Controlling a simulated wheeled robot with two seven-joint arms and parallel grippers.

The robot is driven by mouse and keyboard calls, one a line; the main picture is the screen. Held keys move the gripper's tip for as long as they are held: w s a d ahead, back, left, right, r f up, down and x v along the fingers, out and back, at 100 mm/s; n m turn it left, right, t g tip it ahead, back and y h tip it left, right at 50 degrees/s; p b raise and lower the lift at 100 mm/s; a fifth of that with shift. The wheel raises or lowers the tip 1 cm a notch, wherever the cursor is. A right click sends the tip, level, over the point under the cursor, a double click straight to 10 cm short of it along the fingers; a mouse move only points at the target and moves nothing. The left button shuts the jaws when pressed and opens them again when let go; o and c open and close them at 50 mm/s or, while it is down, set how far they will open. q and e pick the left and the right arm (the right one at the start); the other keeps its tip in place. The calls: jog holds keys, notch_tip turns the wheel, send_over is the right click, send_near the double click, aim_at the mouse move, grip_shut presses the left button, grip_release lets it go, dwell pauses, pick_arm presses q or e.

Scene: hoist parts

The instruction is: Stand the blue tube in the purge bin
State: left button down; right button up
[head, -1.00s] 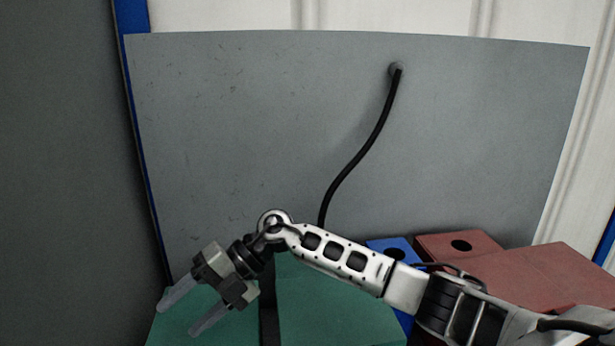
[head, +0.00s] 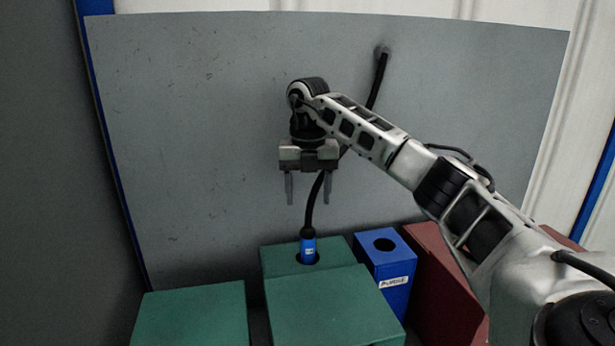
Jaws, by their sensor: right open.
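The blue tube (head: 308,246) stands upright in the round hole of a green box. A black cable runs from its top up to the grey panel. The purge bin (head: 386,266) is a blue box with a round hole in its top and a white label reading "PURGE". It stands just right of the green box with the tube, and its hole looks empty. My right gripper (head: 309,189) is open, pointing down, above the tube and apart from it. The cable passes by its fingers. My left gripper is out of view.
The green box (head: 275,262) around the tube has a larger green block (head: 330,308) in front. Another green block (head: 192,315) is at left. A red box (head: 432,265) stands right of the purge bin. The black cable (head: 378,82) hangs from the grey panel (head: 200,130) behind.

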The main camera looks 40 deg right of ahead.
aim_at(308, 226)
notch_tip(308, 226, down, 11)
jog(key=shift+f, duration=0.1)
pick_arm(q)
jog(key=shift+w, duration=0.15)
